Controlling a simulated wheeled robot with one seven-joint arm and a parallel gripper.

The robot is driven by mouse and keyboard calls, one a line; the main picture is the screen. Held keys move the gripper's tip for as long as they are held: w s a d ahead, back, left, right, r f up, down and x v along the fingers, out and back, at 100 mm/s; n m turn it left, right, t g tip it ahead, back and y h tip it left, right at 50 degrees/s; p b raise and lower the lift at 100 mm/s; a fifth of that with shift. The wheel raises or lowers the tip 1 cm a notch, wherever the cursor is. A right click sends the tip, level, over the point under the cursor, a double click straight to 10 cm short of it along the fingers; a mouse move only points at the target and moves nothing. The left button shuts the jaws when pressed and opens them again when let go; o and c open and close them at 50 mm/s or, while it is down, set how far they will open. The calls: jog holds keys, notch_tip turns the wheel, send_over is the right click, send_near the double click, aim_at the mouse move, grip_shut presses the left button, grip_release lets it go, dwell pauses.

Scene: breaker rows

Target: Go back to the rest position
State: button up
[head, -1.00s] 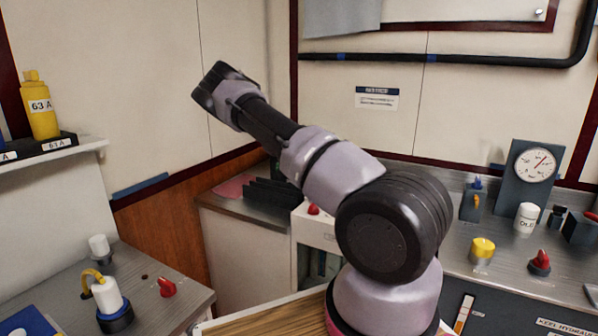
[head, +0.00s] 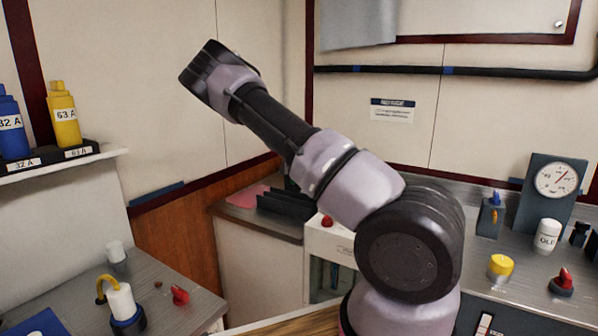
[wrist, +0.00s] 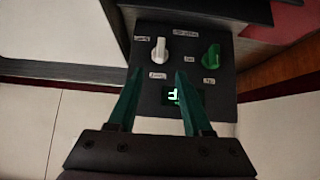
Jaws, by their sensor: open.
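My gripper (wrist: 158,78) shows in the wrist view with its two dark green fingers apart and nothing between them. Past the fingers is a dark control panel (wrist: 180,78) with a white knob (wrist: 158,50), a green knob (wrist: 211,57) and a small lit green display (wrist: 174,96). The panel's labels are too small to read. In the head view my arm reaches up and left, and my gripper cannot be made out there.
The right counter holds a gauge (head: 556,180), a white jar (head: 547,236) and a yellow cap (head: 500,267).

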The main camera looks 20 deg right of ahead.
jog(key=s+a+r+n+y, duration=0.1)
jog(key=s+a+r+y, duration=0.4)
jog(key=s+r, duration=0.7)
jog(key=s+a+r+n+y, duration=0.1)
jog(key=s+a+r+y, duration=0.4)
jog(key=s+r, duration=0.65)
jog(key=s+a+r+n+t, duration=0.1)
jog(key=s+a+r+n, duration=0.1)
jog(key=s, duration=0.8)
jog(key=s+a+r+n, duration=0.2)
jog(key=s+a, duration=0.2)
jog(key=s, duration=0.7)
jog(key=shift+s+a+r+t+h, duration=0.15)
jog(key=shift+s+r+t+h, duration=0.05)
jog(key=shift+r+t+h, duration=0.2)
